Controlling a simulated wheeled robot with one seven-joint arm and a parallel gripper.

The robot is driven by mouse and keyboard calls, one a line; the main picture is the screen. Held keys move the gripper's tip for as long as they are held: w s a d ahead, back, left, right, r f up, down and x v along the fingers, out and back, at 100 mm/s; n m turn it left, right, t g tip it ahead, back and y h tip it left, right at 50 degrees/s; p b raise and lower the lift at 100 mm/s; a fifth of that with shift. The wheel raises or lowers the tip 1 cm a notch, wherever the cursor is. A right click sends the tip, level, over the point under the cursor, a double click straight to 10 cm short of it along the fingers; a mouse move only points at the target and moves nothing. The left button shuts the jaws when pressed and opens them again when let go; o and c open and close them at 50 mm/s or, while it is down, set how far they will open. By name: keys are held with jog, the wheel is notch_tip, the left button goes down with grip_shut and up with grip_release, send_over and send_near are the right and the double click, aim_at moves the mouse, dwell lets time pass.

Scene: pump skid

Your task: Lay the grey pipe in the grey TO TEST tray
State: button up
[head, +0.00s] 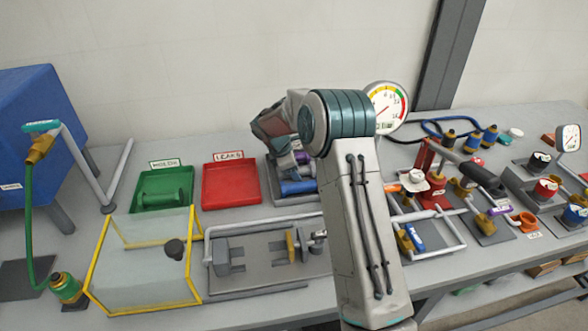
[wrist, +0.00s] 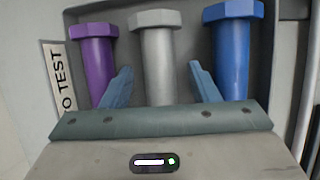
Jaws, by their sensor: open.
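The grey pipe (wrist: 158,50), with a hexagonal head, lies in the grey TO TEST tray (wrist: 190,17) in the wrist view. A purple pipe (wrist: 95,60) lies to its left and a blue pipe (wrist: 233,55) to its right. My gripper (wrist: 160,80) is open, one finger on each side of the grey pipe, with gaps showing. In the head view the tray (head: 277,202) is partly hidden by my arm, with the purple pipe (head: 301,157) and the blue pipe (head: 298,187) in it. I cannot make out the grey pipe there.
A red LEAKS tray (head: 230,202) stands empty left of the TO TEST tray. A clear yellow-edged box (head: 140,275) and a clamp fixture (head: 265,270) stand in front. Valves and a gauge crowd the right.

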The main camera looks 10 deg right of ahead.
jog(key=v, duration=1.4)
jog(key=s+d+r+m, duration=0.2)
jog(key=s+r+m, duration=0.15)
jog(key=s, duration=0.45)
jog(key=s+d+m+y, duration=0.1)
jog(key=s+m, duration=0.6)
jog(key=s, duration=0.7)
jog(key=s+d+f+m+t+y, duration=0.1)
jog(key=s+m, duration=0.6)
jog(key=s, duration=0.7)
jog(key=d+y+b, duration=0.1)
jog(key=y, duration=0.1)
jog(key=shift+s+y, duration=0.3)
jog(key=shift+s, duration=0.05)
